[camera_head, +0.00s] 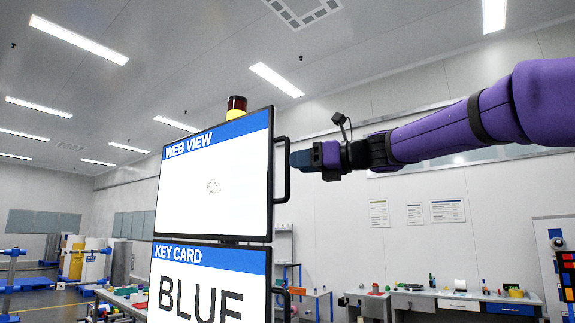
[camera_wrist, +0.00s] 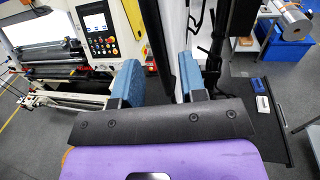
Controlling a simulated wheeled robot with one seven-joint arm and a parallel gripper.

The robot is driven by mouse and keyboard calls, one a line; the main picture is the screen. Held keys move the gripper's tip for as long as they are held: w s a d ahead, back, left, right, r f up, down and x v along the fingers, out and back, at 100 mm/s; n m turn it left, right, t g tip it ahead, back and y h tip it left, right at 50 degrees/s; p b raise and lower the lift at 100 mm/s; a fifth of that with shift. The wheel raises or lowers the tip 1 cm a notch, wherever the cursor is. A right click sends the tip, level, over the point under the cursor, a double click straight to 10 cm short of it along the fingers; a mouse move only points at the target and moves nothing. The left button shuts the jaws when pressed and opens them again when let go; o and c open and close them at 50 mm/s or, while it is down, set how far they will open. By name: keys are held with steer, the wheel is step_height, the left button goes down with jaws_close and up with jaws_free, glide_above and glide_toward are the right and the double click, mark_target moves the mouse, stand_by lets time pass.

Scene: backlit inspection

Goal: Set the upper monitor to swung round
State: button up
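The upper monitor (camera_head: 215,190) is a black-framed screen headed WEB VIEW, turned obliquely to the head camera. A black bar handle (camera_head: 286,170) stands out from its right edge. My gripper (camera_head: 298,159) is beside this handle on its right, its blue fingertips very close to it; I cannot tell whether they touch. In the wrist view the two blue fingers (camera_wrist: 160,80) are apart. Dark upright bars show between and behind the right finger there; I cannot tell which one is the handle.
A lower monitor (camera_head: 210,285) headed KEY CARD, showing BLUE, sits directly below. A red and yellow beacon (camera_head: 236,107) stands behind the upper monitor's top. A bench (camera_head: 450,300) lines the back wall. The wrist view shows a machine with a control panel (camera_wrist: 98,30) and a blue bin (camera_wrist: 285,45).

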mark_target(287, 193)
steer(key=shift+x, duration=2)
jaws_close()
